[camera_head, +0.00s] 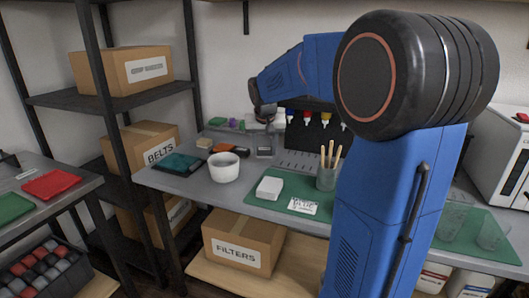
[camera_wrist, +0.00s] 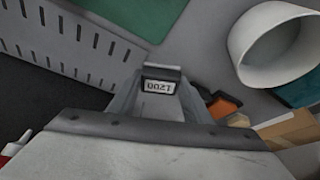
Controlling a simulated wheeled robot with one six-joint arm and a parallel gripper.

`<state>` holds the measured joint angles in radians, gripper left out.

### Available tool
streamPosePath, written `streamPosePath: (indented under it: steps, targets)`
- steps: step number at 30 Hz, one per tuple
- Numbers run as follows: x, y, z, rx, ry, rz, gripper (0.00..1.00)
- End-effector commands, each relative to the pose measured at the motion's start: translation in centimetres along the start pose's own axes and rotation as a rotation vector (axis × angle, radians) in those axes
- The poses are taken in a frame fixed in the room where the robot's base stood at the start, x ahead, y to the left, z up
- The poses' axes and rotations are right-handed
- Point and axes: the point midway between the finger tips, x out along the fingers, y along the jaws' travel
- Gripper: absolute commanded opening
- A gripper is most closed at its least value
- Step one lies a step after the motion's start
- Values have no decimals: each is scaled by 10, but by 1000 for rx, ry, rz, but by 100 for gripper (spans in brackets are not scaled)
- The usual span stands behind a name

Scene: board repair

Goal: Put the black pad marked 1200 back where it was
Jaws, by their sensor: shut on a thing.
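The black pad marked 1200 (camera_wrist: 162,73) shows in the middle of the wrist view, its white label upside down. My gripper (camera_wrist: 158,98) is shut on it, with a grey finger on each side. In the head view my gripper (camera_head: 265,140) points down at the back of the grey workbench, right of the orange block. The pad is too small to make out there. I cannot tell whether the pad touches the bench.
A grey slotted plate (camera_head: 298,163) lies close on the right. A white bowl (camera_head: 224,167), an orange and black block (camera_head: 228,148) and a teal tray (camera_head: 180,163) are on the left.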

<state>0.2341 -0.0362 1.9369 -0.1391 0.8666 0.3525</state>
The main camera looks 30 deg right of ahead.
Motion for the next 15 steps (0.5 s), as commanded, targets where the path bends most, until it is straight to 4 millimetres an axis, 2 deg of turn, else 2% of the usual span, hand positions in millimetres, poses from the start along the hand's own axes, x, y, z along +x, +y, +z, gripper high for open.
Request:
streamPosePath:
  steps: [3,6,14,15]
  targets:
    - [9,0,-19,0,-1,1,20]
    - [11,0,-28,-1,1,1,20]
    - [18,0,-42,0,0,1,20]
    - [24,0,-38,-1,-2,1,20]
